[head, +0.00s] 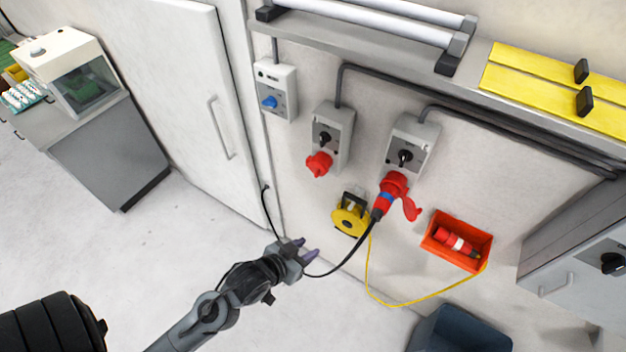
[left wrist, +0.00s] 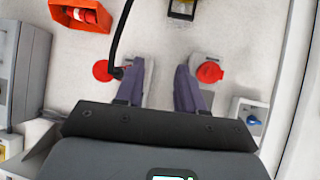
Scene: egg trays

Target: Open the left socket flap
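The left socket (head: 333,128) is a grey wall box with a black rotary switch. Its red round flap (head: 319,163) at the lower end looks closed; it also shows in the left wrist view (left wrist: 209,72). The right socket (head: 412,145) has a red plug (head: 385,197) in it and its red flap (head: 411,208) hangs open. My left gripper (head: 305,249) is open and empty, below and left of the left socket flap and apart from it. In the left wrist view its fingers (left wrist: 155,85) are spread, with the flap beyond the right finger. My right gripper is not in view.
A black cable (head: 350,258) hangs from the plug and passes close by my left gripper. A grey box with a blue knob (head: 274,90) is left of the sockets.

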